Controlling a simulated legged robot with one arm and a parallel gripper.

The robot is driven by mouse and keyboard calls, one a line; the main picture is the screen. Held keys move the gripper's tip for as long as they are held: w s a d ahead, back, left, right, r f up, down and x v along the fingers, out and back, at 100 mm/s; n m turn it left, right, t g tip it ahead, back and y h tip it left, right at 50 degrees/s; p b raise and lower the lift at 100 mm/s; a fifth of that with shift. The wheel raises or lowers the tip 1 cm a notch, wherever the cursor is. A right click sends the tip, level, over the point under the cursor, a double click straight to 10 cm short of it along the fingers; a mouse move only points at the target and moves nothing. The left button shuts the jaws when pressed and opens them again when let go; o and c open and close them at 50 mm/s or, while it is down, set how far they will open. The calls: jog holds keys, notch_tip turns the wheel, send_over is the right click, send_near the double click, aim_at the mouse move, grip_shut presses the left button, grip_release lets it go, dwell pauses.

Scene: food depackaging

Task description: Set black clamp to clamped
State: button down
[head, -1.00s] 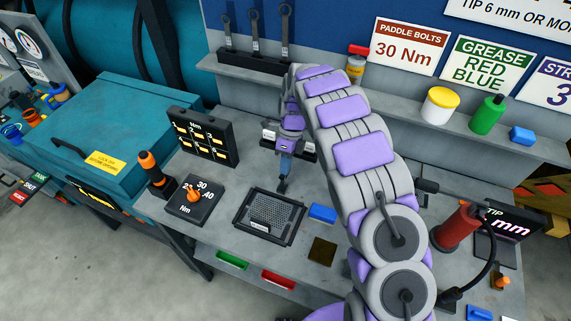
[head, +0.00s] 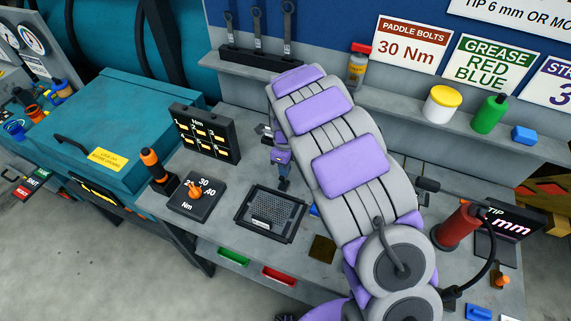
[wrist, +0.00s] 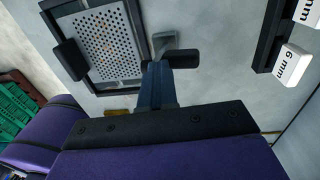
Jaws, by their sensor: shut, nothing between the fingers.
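My gripper (head: 283,183) is shut and empty, pointing down by the back edge of the black-framed tray (head: 247,222) on the bench. Its dark blue fingers show in the wrist view (wrist: 156,83). A dark rounded pad (wrist: 70,59) lies at one side of the tray frame. Another dark piece (wrist: 186,60) and a grey piece (wrist: 176,40) are beside my fingertips, at the frame's near edge. I cannot tell which of these is the black clamp, nor its setting; contact with my fingers is unclear. My arm hides part of the bench in the head view.
A black Nm display box (head: 205,133) and a dial box (head: 192,196) stand left of the tray. White blocks marked 6 mm (wrist: 289,66) are at the right in the wrist view. A red cylinder (head: 460,228) stands at the right.

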jog(key=t, duration=0.1)
jog(key=s+t, duration=0.1)
jog(key=s+t+h+b, duration=0.1)
jog(key=shift+s+a+f, duration=0.2)
jog(key=shift+a+f, duration=0.1)
jog(key=shift+a, duration=0.1)
jog(key=s+t+b, duration=0.1)
jog(key=f+t+h+b, duration=0.1)
jog(key=shift+s+a+t, duration=0.3)
jog(key=shift+s, duration=0.05)
jog(key=t+b, duration=0.1)
jog(key=s+f+t+b, duration=0.1)
jog(key=shift+s+a+h+b, duration=0.1)
jog(key=shift+a+h+b, duration=0.2)
jog(key=shift+h+b, duration=0.1)
jog(key=shift+s+a+f+b, duration=0.15)
jog(key=shift+s+f+b, duration=0.6)
jog(key=shift+f+b, duration=0.3)
jog(key=shift+s+a+f, duration=0.15)
jog(key=shift+f, duration=0.25)
jog(key=shift+s+a+f, duration=0.1)
jog(key=shift+s+f, duration=0.05)
jog(key=shift+f, duration=0.2)
jog(key=shift+b, duration=0.3)
jog(key=shift+d, duration=0.1)
